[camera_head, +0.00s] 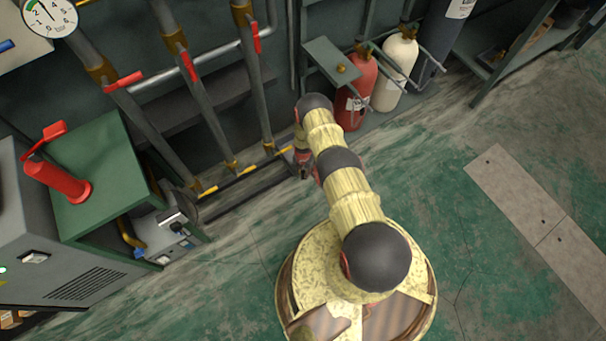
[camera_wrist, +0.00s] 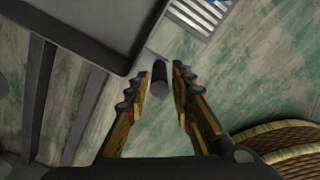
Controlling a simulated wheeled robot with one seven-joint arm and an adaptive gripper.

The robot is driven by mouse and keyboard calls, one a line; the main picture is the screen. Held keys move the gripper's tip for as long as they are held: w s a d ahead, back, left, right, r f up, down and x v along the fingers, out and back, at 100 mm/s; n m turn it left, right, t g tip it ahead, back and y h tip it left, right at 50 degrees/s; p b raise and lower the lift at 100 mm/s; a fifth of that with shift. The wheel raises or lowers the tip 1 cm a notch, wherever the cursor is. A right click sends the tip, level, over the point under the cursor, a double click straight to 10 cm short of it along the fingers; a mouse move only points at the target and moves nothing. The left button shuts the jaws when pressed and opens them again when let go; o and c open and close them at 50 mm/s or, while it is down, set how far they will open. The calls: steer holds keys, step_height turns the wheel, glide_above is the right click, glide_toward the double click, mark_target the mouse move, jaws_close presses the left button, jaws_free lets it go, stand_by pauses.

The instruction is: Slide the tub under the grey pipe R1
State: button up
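My gripper (camera_wrist: 157,92) is open in the wrist view, with its two yellow-and-dark fingers apart. A short dark cylinder (camera_wrist: 159,79) shows between the fingertips, with visible gaps to the fingers; I cannot tell what it belongs to. A dark rimmed panel (camera_wrist: 75,18) lies beyond the left finger; I cannot tell if it is the tub. In the head view my gripper (camera_head: 303,163) is low by the wall, right of the pipe feet. Three grey pipes (camera_head: 202,105) with red levers run down there. No R1 label is readable, and no tub is clearly visible.
A red extinguisher (camera_head: 356,92) and a cream cylinder (camera_head: 395,72) stand right of my gripper. A green bench (camera_head: 95,190) and grey cabinet (camera_head: 80,265) stand at left. A yellow-black strip (camera_head: 238,177) runs past the pipe feet.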

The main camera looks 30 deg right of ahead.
steer(key=shift+f, duration=0.15)
steer(key=shift+c, duration=0.8)
steer(key=c, duration=0.4)
jaws_close()
